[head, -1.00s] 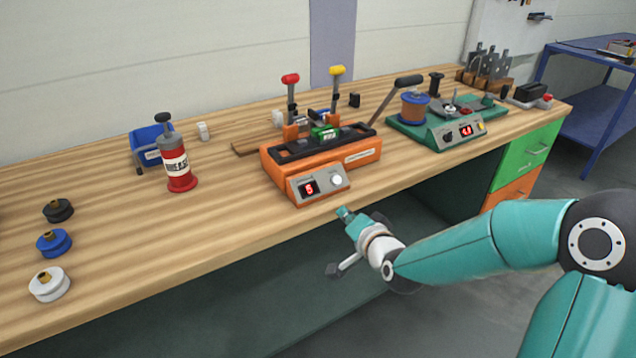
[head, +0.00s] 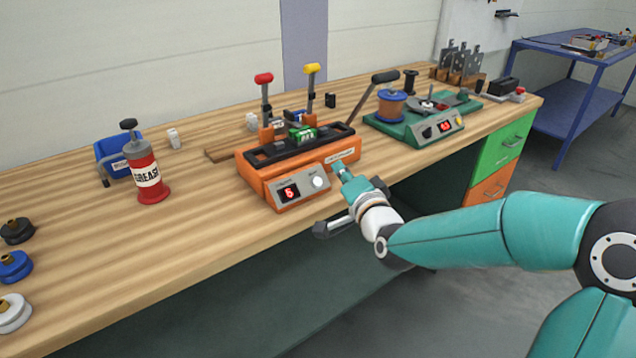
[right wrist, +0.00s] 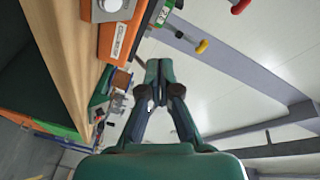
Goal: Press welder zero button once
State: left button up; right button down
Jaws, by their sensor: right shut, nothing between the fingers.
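The welder is an orange machine (head: 262,178) on the bench, with a red and a yellow lever knob on top. Its grey front panel (head: 300,187) carries a red digit display (head: 290,192) and a round white button (head: 319,181). In the right wrist view the round button (right wrist: 110,5) shows at the top left. My right gripper (head: 341,170) is shut and empty, just right of the button in the head view and apart from it as far as I can tell. Its closed fingers (right wrist: 158,68) show in the right wrist view. My left gripper is not in view.
A red grease can (head: 147,175) and a blue bin (head: 112,155) stand left of the welder. A green machine (head: 410,128) with a wire spool stands to the right. Several pulleys sit at the left front. The bench is clear before the grease can.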

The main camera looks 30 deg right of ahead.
aim_at(317, 182)
jog(key=w+f+b, duration=0.1)
jog(key=w+f, duration=0.1)
jog(key=w+f+b, duration=0.1)
jog(key=w+f, duration=0.1)
jog(key=shift+a+f, duration=0.15)
jog(key=shift+f, duration=0.1)
jog(key=shift+w+f+b, duration=0.35)
jog(key=shift+w+b, duration=0.05)
jog(key=shift+w, duration=0.1)
dwell(0.8)
jog(key=shift+w+a+f+b, duration=0.1)
jog(key=shift+w+f+b, duration=0.2)
jog(key=shift+b, duration=0.3)
